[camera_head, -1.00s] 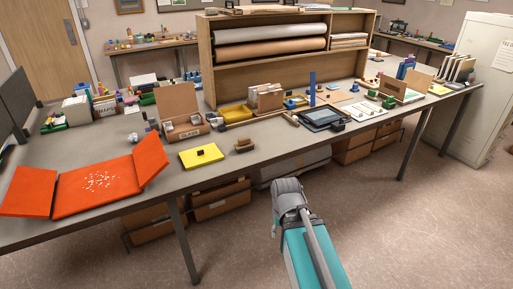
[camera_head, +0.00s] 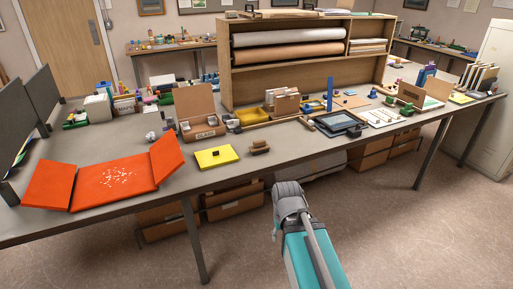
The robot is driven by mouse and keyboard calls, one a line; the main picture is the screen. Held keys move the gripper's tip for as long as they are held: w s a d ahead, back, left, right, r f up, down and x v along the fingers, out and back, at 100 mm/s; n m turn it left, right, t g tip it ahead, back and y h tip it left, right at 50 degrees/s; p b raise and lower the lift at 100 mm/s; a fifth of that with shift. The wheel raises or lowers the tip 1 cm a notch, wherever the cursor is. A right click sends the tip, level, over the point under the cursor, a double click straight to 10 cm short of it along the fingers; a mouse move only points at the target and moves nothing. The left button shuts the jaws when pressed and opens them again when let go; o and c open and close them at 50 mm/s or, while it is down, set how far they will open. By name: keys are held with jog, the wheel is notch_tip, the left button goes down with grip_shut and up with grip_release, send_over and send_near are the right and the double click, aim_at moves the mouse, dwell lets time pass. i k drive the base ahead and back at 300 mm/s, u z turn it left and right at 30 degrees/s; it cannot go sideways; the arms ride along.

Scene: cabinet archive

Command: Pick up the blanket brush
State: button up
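A small brown wooden block-like object (camera_head: 260,147), which looks like the blanket brush, lies near the front edge of the long grey table (camera_head: 330,158). It sits just right of a yellow pad with a small dark block on it (camera_head: 216,156). Its bristles are too small to make out. My arm, grey and teal, rises from the bottom of the picture in front of the table, below and right of the brush and apart from it. No gripper fingers show, so I cannot see the gripper's state.
An orange folding mat (camera_head: 112,187) with white bits lies at the left. An open cardboard box (camera_head: 197,112) stands behind the yellow pad. A wooden shelf (camera_head: 225,80) with paper rolls stands at the back. A dark tablet-like tray (camera_head: 338,125) lies right. Floor in front is clear.

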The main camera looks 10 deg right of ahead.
aim_at(261, 146)
jog(key=i, duration=0.9)
jog(key=z, duration=0.05)
